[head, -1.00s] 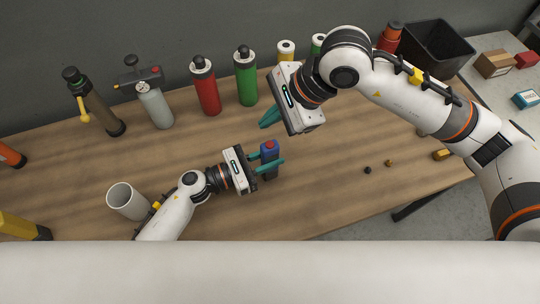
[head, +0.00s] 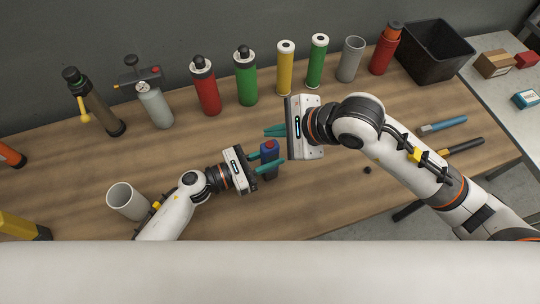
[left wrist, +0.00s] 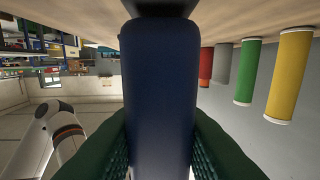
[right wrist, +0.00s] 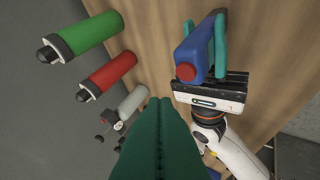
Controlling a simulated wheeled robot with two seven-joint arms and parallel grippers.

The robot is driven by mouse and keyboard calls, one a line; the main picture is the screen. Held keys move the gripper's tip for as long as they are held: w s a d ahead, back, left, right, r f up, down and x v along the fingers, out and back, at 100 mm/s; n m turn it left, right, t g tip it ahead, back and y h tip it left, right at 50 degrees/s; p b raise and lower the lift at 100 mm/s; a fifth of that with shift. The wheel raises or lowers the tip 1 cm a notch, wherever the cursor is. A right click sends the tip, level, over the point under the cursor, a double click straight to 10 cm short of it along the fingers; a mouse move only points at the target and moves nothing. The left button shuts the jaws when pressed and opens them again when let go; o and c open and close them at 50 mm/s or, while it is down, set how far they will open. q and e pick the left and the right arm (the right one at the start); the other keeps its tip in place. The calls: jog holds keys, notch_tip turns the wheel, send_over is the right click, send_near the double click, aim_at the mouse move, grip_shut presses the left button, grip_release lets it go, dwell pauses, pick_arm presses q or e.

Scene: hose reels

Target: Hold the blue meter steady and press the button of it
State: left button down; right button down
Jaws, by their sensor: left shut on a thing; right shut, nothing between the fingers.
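The blue meter (head: 269,163) stands upright on the wooden table in the head view, with a red button (head: 269,145) on its top. My left gripper (head: 264,162) is shut on the meter's body from the left; the meter fills the middle of the left wrist view (left wrist: 160,90). In the right wrist view the meter (right wrist: 193,50) and its red button (right wrist: 186,72) show at upper right, between the left fingers. My right gripper (head: 268,131) is shut and empty, behind and above the meter in the head view, apart from the button.
Red (head: 205,88) and green (head: 246,78) bottles, a pump (head: 152,100) and coloured cylinders (head: 285,70) line the back of the table. A white cup (head: 126,200) stands at front left, a black bin (head: 435,52) at back right.

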aim_at(275, 148)
jog(key=shift+f, duration=1.15)
dwell(1.2)
jog(key=shift+f, duration=0.4)
jog(key=shift+f, duration=0.15)
dwell(0.4)
jog(key=shift+r, duration=0.6)
jog(key=shift+r, duration=0.1)
notch_tip(275, 148, up, 6)
jog(key=shift+f, duration=0.1)
dwell(0.4)
